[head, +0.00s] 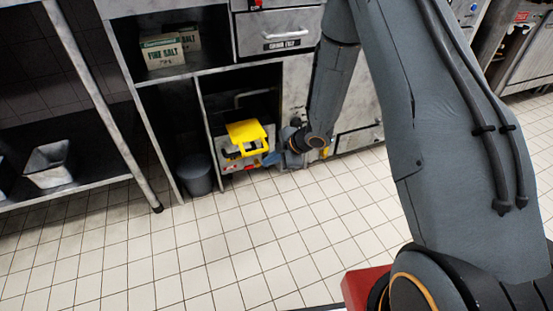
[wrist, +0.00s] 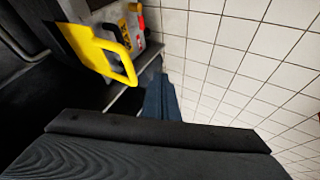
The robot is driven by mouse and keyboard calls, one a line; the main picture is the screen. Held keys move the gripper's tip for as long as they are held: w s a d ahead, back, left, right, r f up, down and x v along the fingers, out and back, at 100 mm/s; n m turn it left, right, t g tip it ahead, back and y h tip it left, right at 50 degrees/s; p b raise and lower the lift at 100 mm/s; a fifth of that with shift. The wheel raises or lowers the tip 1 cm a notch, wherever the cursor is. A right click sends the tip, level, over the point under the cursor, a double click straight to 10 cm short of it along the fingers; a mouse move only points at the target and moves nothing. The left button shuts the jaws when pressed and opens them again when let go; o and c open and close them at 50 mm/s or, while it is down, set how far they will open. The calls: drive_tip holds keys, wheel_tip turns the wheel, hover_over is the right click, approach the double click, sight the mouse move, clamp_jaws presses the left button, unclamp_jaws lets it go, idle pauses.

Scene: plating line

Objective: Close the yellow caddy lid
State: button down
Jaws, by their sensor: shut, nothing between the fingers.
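The yellow lid (head: 246,130) is at the open front of a low cabinet bay in the head view. It stands raised at an angle above the caddy (head: 230,168), whose grey body and red-and-yellow contents show below it. In the wrist view the lid (wrist: 84,45) and its loop-like handle are at the upper left, with red and yellow items beside it. My gripper (head: 271,159) is just right of the caddy, low near the floor. Its bluish fingertips (wrist: 160,99) are together and empty, apart from the lid in the wrist view. The lid's hinge is hard to make out.
A dark grey bin (head: 195,175) stands left of the caddy. Cabinet walls enclose the bay, and a pipe (head: 255,94) runs behind the lid. Salt boxes (head: 163,52) sit on the shelf above. The tiled floor (head: 235,235) in front is clear.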

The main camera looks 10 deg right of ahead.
drive_tip(key=w, duration=0.1)
drive_tip(key=w+a+b, duration=0.1)
drive_tip(key=w, duration=0.1)
drive_tip(key=w+a+f, duration=0.1)
drive_tip(key=shift+w+b, duration=0.3)
drive_tip(key=shift+a+r, duration=0.1)
